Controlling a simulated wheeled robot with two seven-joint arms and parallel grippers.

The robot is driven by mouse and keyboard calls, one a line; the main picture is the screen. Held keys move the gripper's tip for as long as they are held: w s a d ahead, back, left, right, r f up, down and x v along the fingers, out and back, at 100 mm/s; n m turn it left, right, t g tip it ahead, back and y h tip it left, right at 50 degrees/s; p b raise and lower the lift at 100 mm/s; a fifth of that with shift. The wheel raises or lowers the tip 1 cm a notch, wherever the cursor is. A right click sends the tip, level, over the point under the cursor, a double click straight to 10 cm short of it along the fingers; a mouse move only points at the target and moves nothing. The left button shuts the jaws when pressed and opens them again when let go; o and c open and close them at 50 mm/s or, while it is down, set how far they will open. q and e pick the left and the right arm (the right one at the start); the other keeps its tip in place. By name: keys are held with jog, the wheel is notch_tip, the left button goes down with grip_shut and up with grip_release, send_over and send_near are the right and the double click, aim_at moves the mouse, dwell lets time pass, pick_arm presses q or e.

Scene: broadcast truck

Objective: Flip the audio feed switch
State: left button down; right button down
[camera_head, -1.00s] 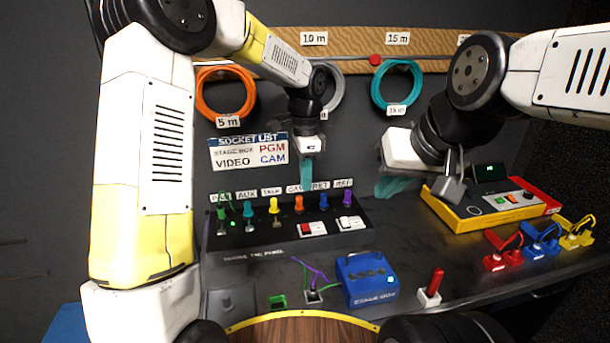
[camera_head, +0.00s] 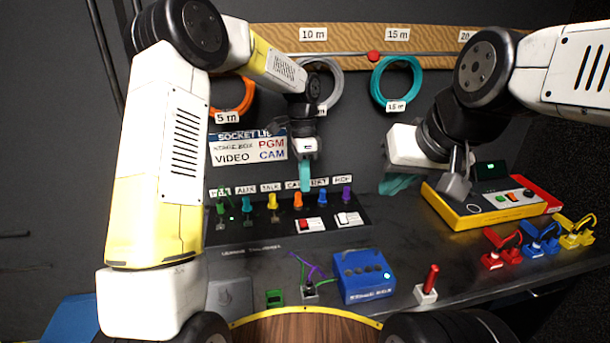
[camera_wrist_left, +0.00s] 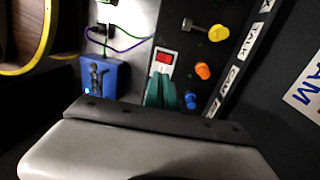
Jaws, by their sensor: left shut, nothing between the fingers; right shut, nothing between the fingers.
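The connector panel (camera_head: 265,236) carries a red rocker switch (camera_head: 304,225) and a pale rocker switch (camera_head: 348,218) on white plates. Their small labels are unreadable, so I cannot tell which is the audio feed. My left gripper (camera_head: 305,178) is shut and empty, teal fingers pointing down above the panel, near the orange and blue plugs. In the left wrist view, its fingers (camera_wrist_left: 168,92) appear beside the red rocker (camera_wrist_left: 163,58); contact cannot be told. The pale rocker is not visible there. My right gripper (camera_head: 397,184) is shut and empty, right of the panel.
Coloured plugs, including a yellow one (camera_head: 272,201), line the panel's back. A blue stage box (camera_head: 364,287) and a red-handled lever (camera_head: 430,281) stand in front. A yellow-red console (camera_head: 487,212) sits right. Coiled cables, including a teal one (camera_head: 377,82), hang behind.

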aim_at(306, 224)
pick_arm(q)
jog(key=f, duration=0.3)
jog(key=s+f, duration=0.1)
jog(key=f, duration=0.6)
jog(key=shift+s+d+f, duration=0.15)
jog(key=shift+s+f, duration=0.15)
